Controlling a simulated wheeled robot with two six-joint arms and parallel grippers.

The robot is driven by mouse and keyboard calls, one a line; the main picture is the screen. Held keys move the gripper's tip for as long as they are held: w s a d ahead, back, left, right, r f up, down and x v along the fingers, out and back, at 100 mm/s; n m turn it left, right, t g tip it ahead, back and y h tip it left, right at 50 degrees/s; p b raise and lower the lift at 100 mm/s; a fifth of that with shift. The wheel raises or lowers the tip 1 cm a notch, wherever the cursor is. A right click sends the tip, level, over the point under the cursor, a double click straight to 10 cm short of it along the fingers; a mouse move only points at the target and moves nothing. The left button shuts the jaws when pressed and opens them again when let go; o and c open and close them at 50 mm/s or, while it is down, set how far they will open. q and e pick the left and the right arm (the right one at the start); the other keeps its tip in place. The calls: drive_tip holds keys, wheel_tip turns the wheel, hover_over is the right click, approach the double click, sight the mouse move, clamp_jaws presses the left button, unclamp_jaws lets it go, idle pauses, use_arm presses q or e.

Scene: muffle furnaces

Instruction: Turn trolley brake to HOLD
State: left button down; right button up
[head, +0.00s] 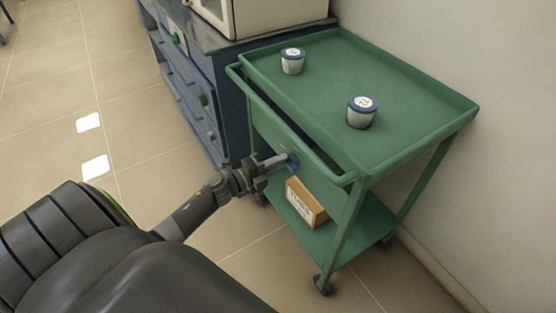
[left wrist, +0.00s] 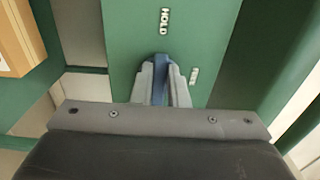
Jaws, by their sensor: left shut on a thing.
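The green trolley (head: 400,95) stands against the wall, to the right of the blue cabinet. Its blue brake lever (head: 292,161) is on the panel below the push handle. My left gripper (head: 276,164) is shut on the lever. In the left wrist view the lever (left wrist: 160,82) lies between the two grey fingers, which hide its sides. The HOLD label (left wrist: 164,21) is straight above the lever's upper end on the green panel. A second label (left wrist: 194,76), too small to read, is just right of the fingers. My right gripper is not in view.
The blue cabinet (head: 201,85) is at the left.

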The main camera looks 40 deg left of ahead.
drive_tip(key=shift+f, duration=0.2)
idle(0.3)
use_arm(q)
drive_tip(key=c, duration=1.4)
unclamp_jaws()
drive_tip(key=shift+c, duration=0.2)
